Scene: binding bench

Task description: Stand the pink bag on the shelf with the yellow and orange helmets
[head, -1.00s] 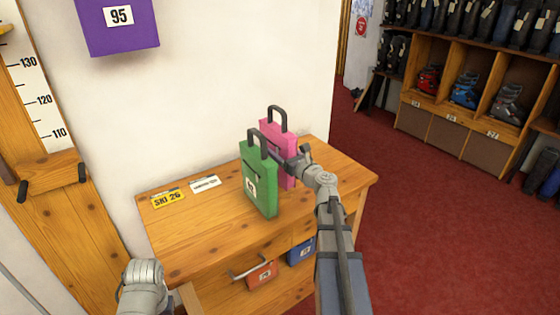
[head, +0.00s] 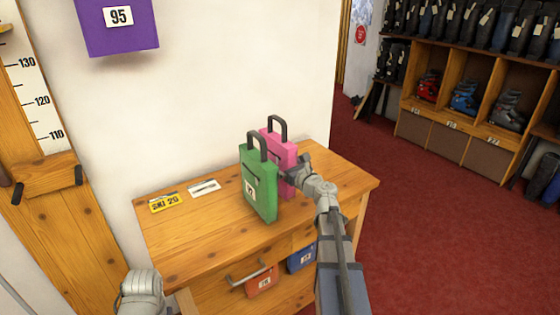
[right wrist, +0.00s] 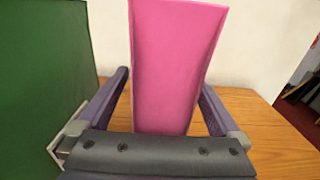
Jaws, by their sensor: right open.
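The pink bag (head: 279,152) with a dark handle stands upright on the wooden bench, partly behind the green bag. In the right wrist view the pink bag (right wrist: 174,70) fills the middle. My right gripper (head: 292,172) is at the right side of the pink bag. In the right wrist view its two fingers (right wrist: 165,85) are apart, one on each side of the bag. Contact cannot be told. Part of my left arm shows at the bottom left, but its gripper is not seen. The shelf with the yellow and orange helmets is not seen.
The green bag (head: 258,185) stands close beside the pink one. Yellow (head: 165,203) and white (head: 204,188) tags lie on the bench (head: 190,240). Orange (head: 262,282) and blue (head: 301,257) items are below. A purple bag (head: 117,35) is upper left; boot racks (head: 450,125) stand right.

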